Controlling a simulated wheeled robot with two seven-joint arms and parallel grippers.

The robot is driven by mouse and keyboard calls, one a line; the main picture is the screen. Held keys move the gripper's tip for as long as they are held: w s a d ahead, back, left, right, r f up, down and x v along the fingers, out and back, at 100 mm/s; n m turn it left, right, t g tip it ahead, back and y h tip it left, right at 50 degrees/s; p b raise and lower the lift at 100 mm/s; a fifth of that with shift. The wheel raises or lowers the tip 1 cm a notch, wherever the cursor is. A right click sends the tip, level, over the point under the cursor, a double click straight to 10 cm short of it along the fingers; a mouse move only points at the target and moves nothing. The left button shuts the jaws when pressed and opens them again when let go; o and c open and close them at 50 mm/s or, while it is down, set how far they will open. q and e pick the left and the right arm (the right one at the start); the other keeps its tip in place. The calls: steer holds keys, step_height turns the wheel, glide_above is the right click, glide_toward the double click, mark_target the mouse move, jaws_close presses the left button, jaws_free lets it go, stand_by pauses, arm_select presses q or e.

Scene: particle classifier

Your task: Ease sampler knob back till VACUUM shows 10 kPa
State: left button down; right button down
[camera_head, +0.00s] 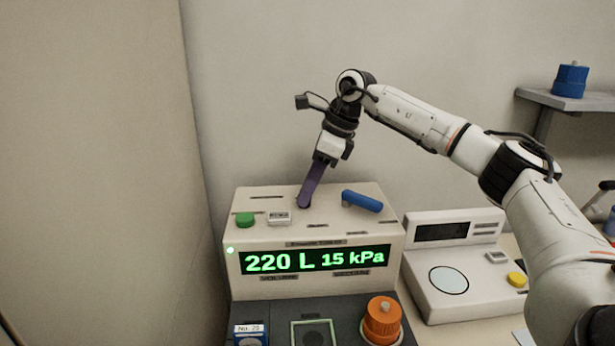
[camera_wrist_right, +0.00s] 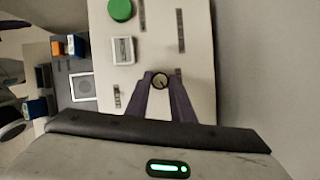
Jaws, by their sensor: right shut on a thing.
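The sampler (camera_head: 240,215) is a beige box with a green display (camera_head: 315,261) reading 220 L and 15 kPa, the second figure above the VACUUM label. My right gripper (camera_head: 305,203) reaches down onto its top with purple fingers. In the right wrist view, the right gripper's fingertips (camera_wrist_right: 161,80) are shut on a small round dark knob (camera_wrist_right: 160,81) with a pale pointer mark. In the head view the fingers hide the knob.
On the sampler's top are a green button (camera_head: 245,219), a small white switch (camera_head: 279,217) and a blue lever (camera_head: 362,201). An orange-capped item (camera_head: 382,320) stands in front. A white scale (camera_head: 465,275) with a yellow button stands to the right. A wall is close behind.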

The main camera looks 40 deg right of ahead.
steer(key=shift+w+r+n+g+y+p, duration=0.1)
steer(key=shift+n+g+y+p, duration=0.25)
steer(key=shift+n+p, duration=0.55)
arm_select(q)
steer(key=shift+w+d+r, duration=0.1)
steer(key=shift+d+r, duration=0.05)
steer(key=shift+r, duration=1.25)
arm_select(e)
steer(key=shift+d+n+y, duration=0.1)
steer(key=shift+n+y, duration=0.15)
steer(key=shift+n, duration=0.75)
steer(key=c, duration=1.5)
jaws_free()
steer(key=shift+c, duration=0.2)
steer(key=v, duration=1)
steer(key=shift+w+r, duration=0.1)
steer(key=shift+w, duration=0.05)
